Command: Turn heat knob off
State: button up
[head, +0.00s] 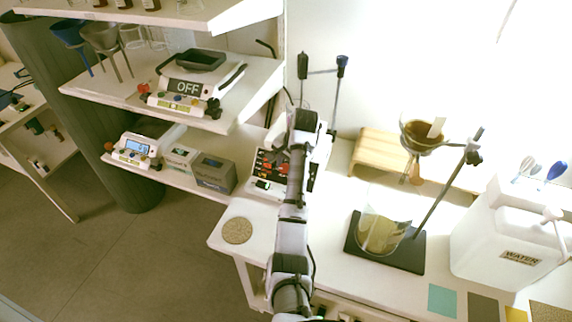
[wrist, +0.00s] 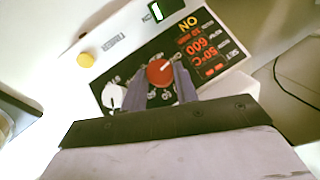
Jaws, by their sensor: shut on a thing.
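The control panel fills the upper part of the wrist view, with a red knob (wrist: 159,71) and a white knob (wrist: 113,97) on a dark face. My gripper (wrist: 160,81) has one finger on each side of the red knob and is shut on it. The red knob's white pointer line aims up and right in the picture. The display (wrist: 203,46) beside it is lit red, reading ON, 600 and 50°C. In the head view the device (head: 262,165) stands at the table's left back, partly hidden by my arm; my fingers cannot be made out there.
A green-lit switch (wrist: 156,12) and a yellow button (wrist: 86,60) sit on the white casing. To the right are a beaker (head: 381,235) on a dark stand base, a funnel (head: 423,138) and a white water container (head: 505,240). Left shelves hold a scale-like device (head: 187,88) marked OFF.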

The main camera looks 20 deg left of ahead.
jog(key=o, duration=1)
jog(key=shift+s+f, duration=0.1)
jog(key=shift+c, duration=0.2)
jog(key=v, duration=1.3)
jog(key=shift+r, duration=0.4)
